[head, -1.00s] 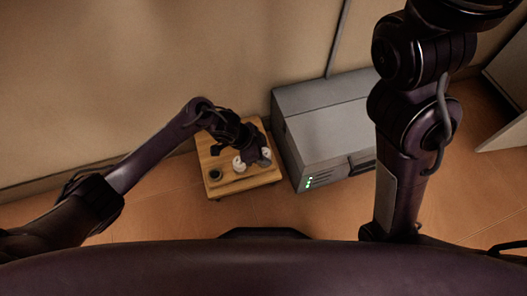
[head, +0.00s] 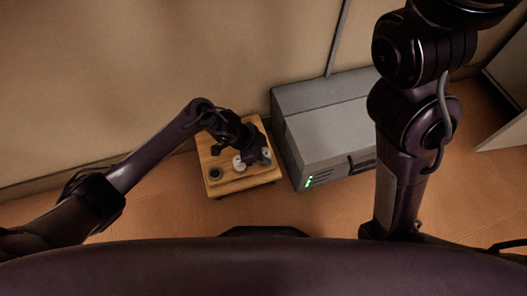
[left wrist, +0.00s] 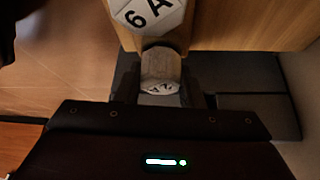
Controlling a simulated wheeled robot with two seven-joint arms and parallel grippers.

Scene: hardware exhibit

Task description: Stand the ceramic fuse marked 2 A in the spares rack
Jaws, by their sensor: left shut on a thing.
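My left gripper (head: 252,158) is low over the wooden stand on the floor, its fingers shut on a small pale fuse. In the left wrist view this fuse (left wrist: 160,68) sits between the two dark fingers, and its partly hidden marking looks like an upside-down 2 A. A white fuse marked 6 A (left wrist: 148,12) is close by at the top of that view. In the head view white pieces show at either side of the gripper, one on the left (head: 238,162) and one on the right (head: 266,153); their markings are too small to read. My right gripper is out of view.
The wooden stand (head: 225,188) has a dark round socket (head: 215,174) at its front left. A grey cabinet (head: 330,135) with green lights stands close on its right. The wall is behind; the floor in front is clear.

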